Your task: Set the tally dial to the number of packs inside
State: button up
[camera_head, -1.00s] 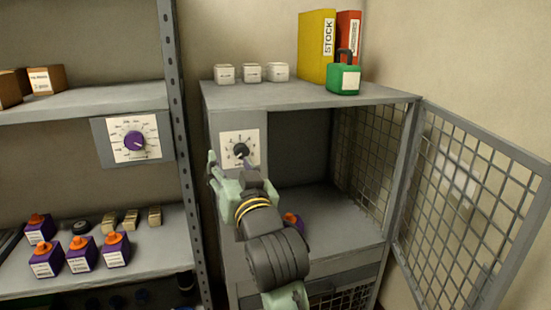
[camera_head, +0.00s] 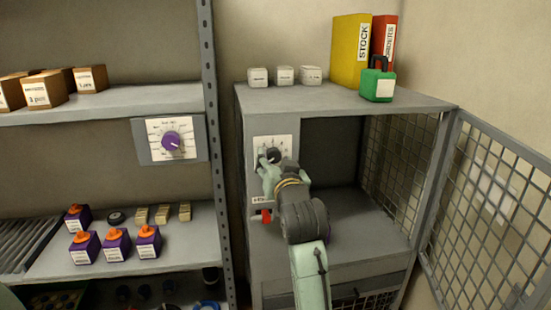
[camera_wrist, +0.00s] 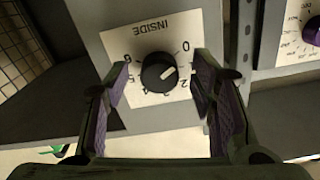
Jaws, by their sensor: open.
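The tally dial is a black knob (camera_wrist: 158,72) on a white plate marked INSIDE (camera_wrist: 130,38), with numbers around it. It is on the cabinet's left front panel and also shows in the head view (camera_head: 273,155). Its white pointer line lies between 0 and 2, near where 1 is. My gripper (camera_wrist: 161,88) is open, one finger on each side of the knob; I cannot tell whether they touch it. In the head view my gripper (camera_head: 270,168) covers the dial's lower part. The cabinet (camera_head: 335,100) stands open; my arm hides much of its floor, so its packs cannot be counted.
The mesh door (camera_head: 490,200) is swung open to the right. A shelf post (camera_head: 217,150) stands left of the cabinet. Another dial, purple (camera_head: 171,141), is on the shelf, above several purple packs (camera_head: 117,245). A green padlock (camera_head: 377,85) sits on the cabinet top.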

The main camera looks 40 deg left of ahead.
jog(key=shift+w+a, duration=0.1)
jog(key=shift+c, duration=0.2)
jog(key=c, duration=1.1)
